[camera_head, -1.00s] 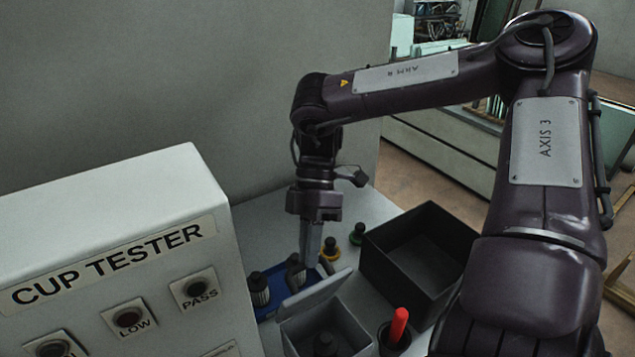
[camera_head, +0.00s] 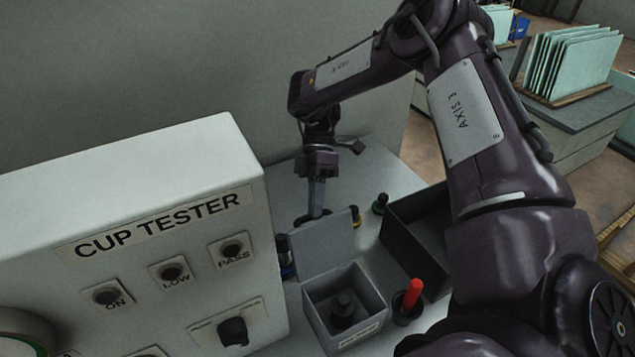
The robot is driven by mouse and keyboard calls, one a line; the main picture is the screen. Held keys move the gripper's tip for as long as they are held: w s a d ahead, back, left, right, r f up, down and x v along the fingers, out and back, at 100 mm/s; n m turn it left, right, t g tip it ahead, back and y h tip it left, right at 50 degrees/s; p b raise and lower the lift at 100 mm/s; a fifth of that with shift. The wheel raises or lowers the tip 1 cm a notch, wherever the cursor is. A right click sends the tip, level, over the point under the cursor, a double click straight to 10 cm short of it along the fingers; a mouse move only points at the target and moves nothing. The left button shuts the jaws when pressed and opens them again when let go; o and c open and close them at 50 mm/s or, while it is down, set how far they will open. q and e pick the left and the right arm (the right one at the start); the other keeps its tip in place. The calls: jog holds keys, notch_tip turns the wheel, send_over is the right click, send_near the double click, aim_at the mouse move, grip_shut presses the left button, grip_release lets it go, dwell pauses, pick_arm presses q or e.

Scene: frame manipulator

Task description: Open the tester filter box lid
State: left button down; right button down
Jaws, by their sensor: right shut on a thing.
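The grey filter box (camera_head: 374,310) stands on the bench just right of the cup tester. Its lid (camera_head: 325,245) is raised, standing nearly upright at the back of the box. The box mouth is uncovered, and a dark round-topped piece (camera_head: 343,306) shows inside. My right gripper (camera_head: 316,212) points down behind the lid's upper edge and is shut on the lid's dark handle, which is partly hidden by the lid. My left gripper is not in view.
The white cup tester (camera_head: 140,260) with buttons and a knob fills the left. A black open bin (camera_head: 420,260) and a red-handled piece in a dark cup (camera_head: 411,296) stand at right.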

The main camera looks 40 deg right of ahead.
jog(key=shift+s+f, duration=0.15)
jog(key=shift+f, duration=0.35)
jog(key=c, duration=1.7)
grip_release()
jog(key=shift+c, duration=0.2)
jog(key=shift+o, duration=1.4)
jog(key=shift+w+d+f+g, duration=0.15)
jog(key=shift+w+g, duration=0.15)
jog(key=shift+w, duration=0.25)
jog(key=shift+s+r, duration=0.1)
jog(key=shift+r, duration=0.15)
